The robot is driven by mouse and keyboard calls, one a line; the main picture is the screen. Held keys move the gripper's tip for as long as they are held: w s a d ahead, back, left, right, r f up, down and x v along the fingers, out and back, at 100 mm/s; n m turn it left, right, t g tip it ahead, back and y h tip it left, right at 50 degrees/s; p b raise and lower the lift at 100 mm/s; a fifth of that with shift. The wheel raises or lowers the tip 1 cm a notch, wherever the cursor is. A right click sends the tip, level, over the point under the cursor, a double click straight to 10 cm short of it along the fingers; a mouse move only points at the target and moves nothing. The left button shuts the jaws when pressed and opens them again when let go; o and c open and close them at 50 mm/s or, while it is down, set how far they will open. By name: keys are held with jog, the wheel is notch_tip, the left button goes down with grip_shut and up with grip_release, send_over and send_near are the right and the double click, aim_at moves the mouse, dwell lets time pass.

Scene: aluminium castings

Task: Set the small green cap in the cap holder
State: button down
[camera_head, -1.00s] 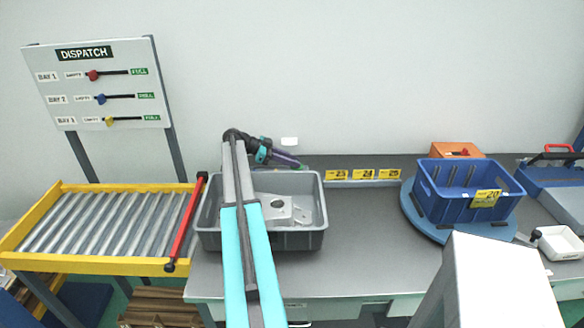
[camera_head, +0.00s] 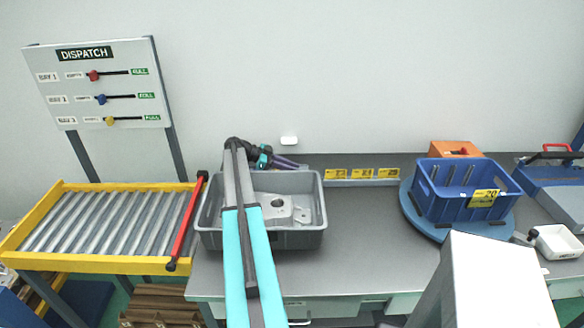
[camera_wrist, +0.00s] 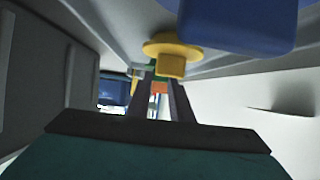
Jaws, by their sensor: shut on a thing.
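My gripper (camera_head: 297,165) is low behind the grey tub in the head view, its purple fingers pointing right. In the wrist view, its two fingers (camera_wrist: 158,80) are shut with a small bit of green, the small green cap (camera_wrist: 151,71), between their tips. The cap is mostly hidden there, and I cannot make it out in the head view. A yellow flanged round piece (camera_wrist: 172,52) and a blue block (camera_wrist: 240,25) show close by the fingertips in the wrist view. I cannot tell which thing is the cap holder.
The grey tub (camera_head: 311,237) with metal castings stands in front of my gripper. A grey rail with yellow number labels (camera_head: 361,174) lies to the right. Beyond it are a blue crate (camera_head: 450,205) on a round blue base and an orange box (camera_head: 455,149).

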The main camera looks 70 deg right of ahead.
jog(key=c, duration=1.6)
grip_release()
jog(key=shift+w, duration=0.1)
jog(key=b+v, duration=0.4)
jog(key=v, duration=0.6)
jog(key=shift+w, duration=0.2)
jog(key=shift+v, duration=0.8)
jog(key=shift+s+r, duration=0.1)
